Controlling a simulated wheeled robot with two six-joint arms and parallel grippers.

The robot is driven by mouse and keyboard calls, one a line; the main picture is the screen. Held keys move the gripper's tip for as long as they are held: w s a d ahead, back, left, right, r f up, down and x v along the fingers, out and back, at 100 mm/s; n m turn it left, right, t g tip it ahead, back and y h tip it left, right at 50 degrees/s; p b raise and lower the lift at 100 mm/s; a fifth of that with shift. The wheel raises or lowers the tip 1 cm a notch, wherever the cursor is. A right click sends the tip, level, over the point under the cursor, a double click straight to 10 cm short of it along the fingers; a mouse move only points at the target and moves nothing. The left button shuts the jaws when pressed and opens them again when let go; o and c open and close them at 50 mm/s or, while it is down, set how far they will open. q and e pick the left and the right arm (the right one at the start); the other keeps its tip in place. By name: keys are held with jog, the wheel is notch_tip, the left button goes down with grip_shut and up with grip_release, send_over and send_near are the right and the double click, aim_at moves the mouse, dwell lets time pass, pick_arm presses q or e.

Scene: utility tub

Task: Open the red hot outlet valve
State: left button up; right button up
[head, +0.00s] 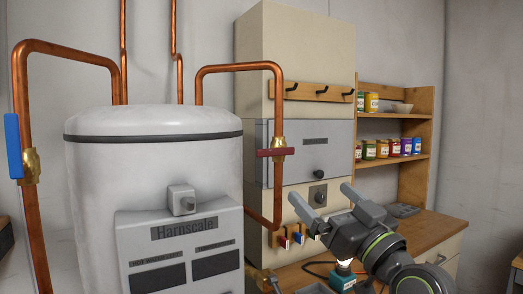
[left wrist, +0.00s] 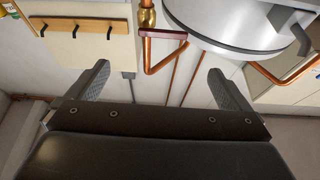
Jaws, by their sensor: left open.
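The red valve handle (head: 264,153) lies horizontal, across the vertical copper pipe to the right of the white tank (head: 150,160). Its brass body (head: 279,144) sits on that pipe. My left gripper (head: 319,191) is open and empty, to the right of and lower than the handle in the head view, apart from it. In the left wrist view the red handle (left wrist: 164,34) shows beyond the open fingers (left wrist: 157,70), near the top middle, with the brass body (left wrist: 147,17) beside it. My right gripper is not in view.
A blue valve handle (head: 12,146) stands along the left copper pipe. A cream cabinet (head: 295,50) with a hook rail (head: 318,92) is behind the red valve. A wooden shelf (head: 395,114) holds several cans. A workbench (head: 430,230) is at the lower right.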

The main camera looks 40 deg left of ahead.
pick_arm(q)
jog(key=p, duration=0.9)
send_near(278, 150)
jog(key=r, duration=0.1)
jog(key=p+x, duration=0.6)
jog(key=x, duration=0.2)
jog(key=shift+w+a, duration=0.1)
jog(key=shift+a, duration=0.35)
jog(key=shift+w+a+p, duration=0.3)
jog(key=shift+a+p, duration=0.25)
jog(key=shift+a, duration=0.1)
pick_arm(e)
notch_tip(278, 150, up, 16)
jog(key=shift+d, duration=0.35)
pick_arm(q)
jog(key=shift+c, duration=0.3)
